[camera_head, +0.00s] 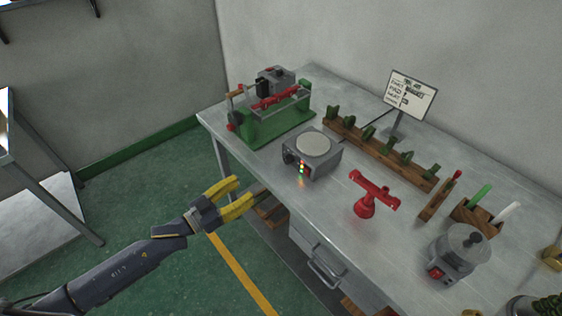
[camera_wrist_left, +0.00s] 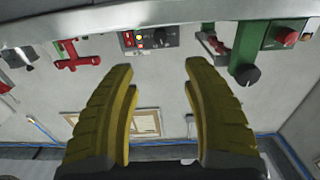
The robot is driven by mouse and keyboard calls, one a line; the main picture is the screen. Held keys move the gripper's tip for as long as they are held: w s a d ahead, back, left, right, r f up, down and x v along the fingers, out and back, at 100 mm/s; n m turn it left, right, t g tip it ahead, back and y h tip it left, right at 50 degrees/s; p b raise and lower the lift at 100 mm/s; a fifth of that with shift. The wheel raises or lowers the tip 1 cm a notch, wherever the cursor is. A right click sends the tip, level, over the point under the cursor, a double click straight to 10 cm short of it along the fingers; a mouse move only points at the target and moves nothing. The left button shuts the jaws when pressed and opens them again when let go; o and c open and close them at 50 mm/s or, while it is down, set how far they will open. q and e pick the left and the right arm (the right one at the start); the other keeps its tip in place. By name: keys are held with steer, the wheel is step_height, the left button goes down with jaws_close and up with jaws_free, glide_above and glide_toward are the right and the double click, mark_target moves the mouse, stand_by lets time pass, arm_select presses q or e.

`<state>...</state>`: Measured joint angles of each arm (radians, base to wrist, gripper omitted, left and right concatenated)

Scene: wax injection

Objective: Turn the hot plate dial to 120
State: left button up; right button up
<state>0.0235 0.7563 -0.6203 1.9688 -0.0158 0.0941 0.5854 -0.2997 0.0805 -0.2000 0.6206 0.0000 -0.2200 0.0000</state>
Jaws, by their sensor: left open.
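The hot plate (camera_head: 312,163) is a grey box with a round pale top, near the front edge of the metal table. Its front carries small lit red, yellow and green lights and a dark dial (camera_head: 289,158). In the left wrist view the picture is upside down; the dark front panel (camera_wrist_left: 150,48) and the dial (camera_wrist_left: 160,37) show at the top, between and beyond the fingers. The dial's setting is too small to read. My left gripper (camera_head: 245,190) has yellow fingers, open and empty, in front of the table edge and apart from the hot plate. My right gripper is out of view.
A green-based machine (camera_head: 265,125) stands left of the hot plate. A red stand (camera_head: 366,206) is to its right. A wooden rack (camera_head: 385,157), a sign (camera_head: 410,97) and a grey pot (camera_head: 462,250) are also on the table. Drawers (camera_head: 318,262) are below the front edge.

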mark_target(286, 162)
arm_select(q)
steer(key=x, duration=1.7)
steer(key=shift+w+d+f, duration=0.1)
steer(key=shift+w+d, duration=0.05)
steer(key=shift+w, duration=0.05)
steer(key=shift+c, duration=0.3)
jaws_close()
